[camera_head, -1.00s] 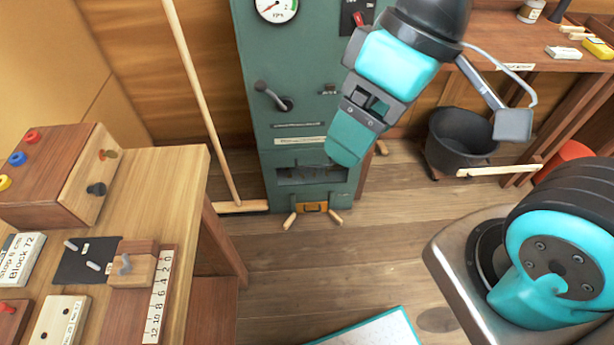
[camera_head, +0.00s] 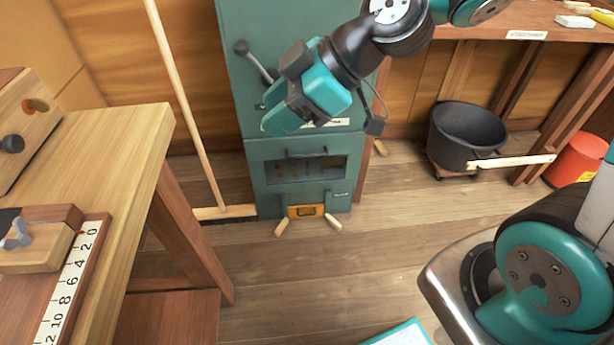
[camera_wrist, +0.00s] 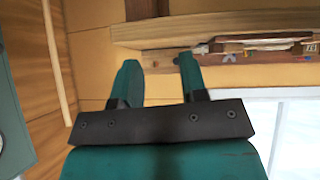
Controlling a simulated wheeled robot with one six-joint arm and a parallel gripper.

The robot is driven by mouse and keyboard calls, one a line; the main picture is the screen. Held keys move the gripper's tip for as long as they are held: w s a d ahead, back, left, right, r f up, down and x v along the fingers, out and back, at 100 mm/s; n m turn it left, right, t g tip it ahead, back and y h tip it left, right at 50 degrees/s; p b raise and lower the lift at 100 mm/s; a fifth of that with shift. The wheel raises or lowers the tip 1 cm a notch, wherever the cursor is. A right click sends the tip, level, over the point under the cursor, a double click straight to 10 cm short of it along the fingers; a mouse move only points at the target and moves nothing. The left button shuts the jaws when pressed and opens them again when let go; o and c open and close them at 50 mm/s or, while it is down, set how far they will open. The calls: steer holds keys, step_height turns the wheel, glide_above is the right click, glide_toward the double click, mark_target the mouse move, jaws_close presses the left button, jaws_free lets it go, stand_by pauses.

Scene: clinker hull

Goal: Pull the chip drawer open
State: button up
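The green cabinet (camera_head: 258,190) stands on the floor near the middle of the head view. A small orange panel with a dark slot (camera_head: 306,211), which looks like the chip drawer, sits flush at its foot. Above it is a windowed panel with a dark bar handle (camera_head: 308,153). My gripper (camera_head: 282,122) is in front of the cabinet's upper part, above the panel and drawer, touching neither as far as I can see. In the wrist view my gripper (camera_wrist: 160,82) has its two teal fingers apart with nothing between them. The drawer is not in the wrist view.
Two short wooden pegs (camera_head: 332,221) stick out before the cabinet's foot. A pole (camera_head: 185,105) leans at its left. A wooden bench (camera_head: 120,135) stands left, a black bucket (camera_head: 465,135) and an orange bucket (camera_head: 575,160) right.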

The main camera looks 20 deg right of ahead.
steer(key=w+d+f+n+t+y+b, duration=0.1)
steer(key=w+f+t+b, duration=0.15)
steer(key=f+b, duration=0.35)
steer(key=w+d+f+n+t+b, duration=0.1)
steer(key=w+f+b, duration=0.25)
steer(key=f, duration=0.35)
steer(key=n+t+h+b, duration=0.2)
steer(key=t+h+b, duration=0.65)
steer(key=b, duration=1.05)
glide_toward(308, 157)
steer(key=shift+y, duration=0.35)
steer(key=x, duration=1)
steer(key=shift+w+d+f, duration=0.2)
steer(key=shift+w+f, duration=0.05)
steer(key=shift+w, duration=0.15)
steer(key=shift+c, duration=0.3)
jaws_close()
